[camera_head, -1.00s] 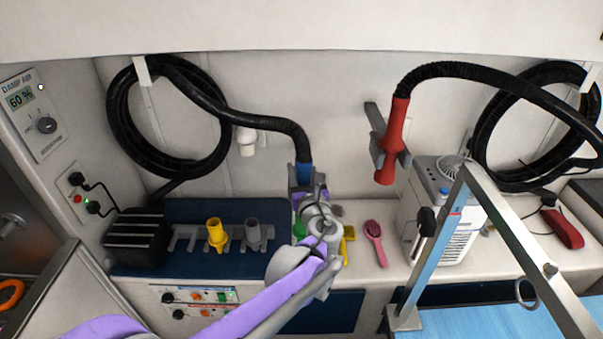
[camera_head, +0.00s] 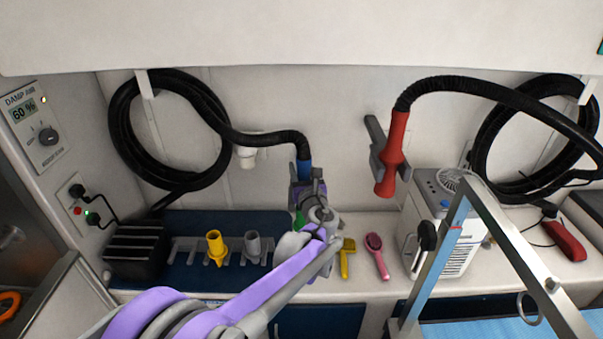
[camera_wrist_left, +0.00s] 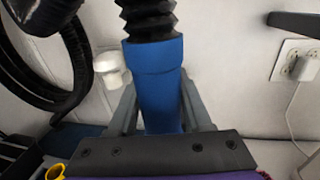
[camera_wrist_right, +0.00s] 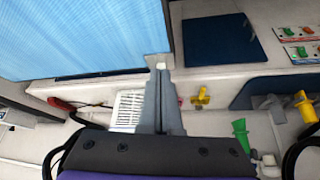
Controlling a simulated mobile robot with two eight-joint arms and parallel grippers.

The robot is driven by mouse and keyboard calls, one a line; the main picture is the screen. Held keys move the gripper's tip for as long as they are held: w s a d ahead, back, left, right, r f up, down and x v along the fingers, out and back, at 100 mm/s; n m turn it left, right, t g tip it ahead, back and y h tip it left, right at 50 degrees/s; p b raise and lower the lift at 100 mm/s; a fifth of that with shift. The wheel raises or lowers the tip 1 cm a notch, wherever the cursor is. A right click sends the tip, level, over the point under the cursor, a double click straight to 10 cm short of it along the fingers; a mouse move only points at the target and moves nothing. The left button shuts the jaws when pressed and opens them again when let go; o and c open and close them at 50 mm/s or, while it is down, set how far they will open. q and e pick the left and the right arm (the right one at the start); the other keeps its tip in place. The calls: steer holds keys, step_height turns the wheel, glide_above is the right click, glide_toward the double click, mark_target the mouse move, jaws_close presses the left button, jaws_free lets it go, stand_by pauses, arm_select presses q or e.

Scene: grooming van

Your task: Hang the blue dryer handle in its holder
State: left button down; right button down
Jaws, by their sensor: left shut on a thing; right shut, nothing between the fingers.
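The blue dryer handle (camera_head: 304,169) hangs upright below its black hose in the head view. My left gripper (camera_head: 307,188) is shut on it, and the arm hides its lower part. In the left wrist view the blue handle (camera_wrist_left: 160,85) stands between the two grey fingers (camera_wrist_left: 160,112). A white cup-shaped fitting (camera_head: 246,156) is on the wall to its left; I cannot tell if it is the holder. A grey forked wall bracket (camera_head: 376,133) at the right carries the red dryer handle (camera_head: 393,152). My right gripper (camera_wrist_right: 160,68) is shut and empty in its wrist view.
Coiled black hose (camera_head: 120,130) hangs on the left wall. Yellow (camera_head: 215,247) and grey (camera_head: 252,246) nozzles stand in a rack beside a black box (camera_head: 137,250). A pink brush (camera_head: 376,254), a white machine (camera_head: 437,222) and a metal frame (camera_head: 520,240) lie to the right.

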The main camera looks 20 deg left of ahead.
arm_select(q)
steer(key=shift+d+x, duration=0.15)
steer(key=shift+x, duration=0.75)
steer(key=shift+d+x, duration=0.15)
steer(key=shift+x, duration=0.75)
steer(key=shift+w, duration=0.15)
steer(key=shift+f, duration=0.1)
steer(key=shift+f, duration=0.55)
jaws_free()
steer(key=shift+s+d, duration=0.1)
steer(key=shift+s, duration=0.1)
stand_by(0.4)
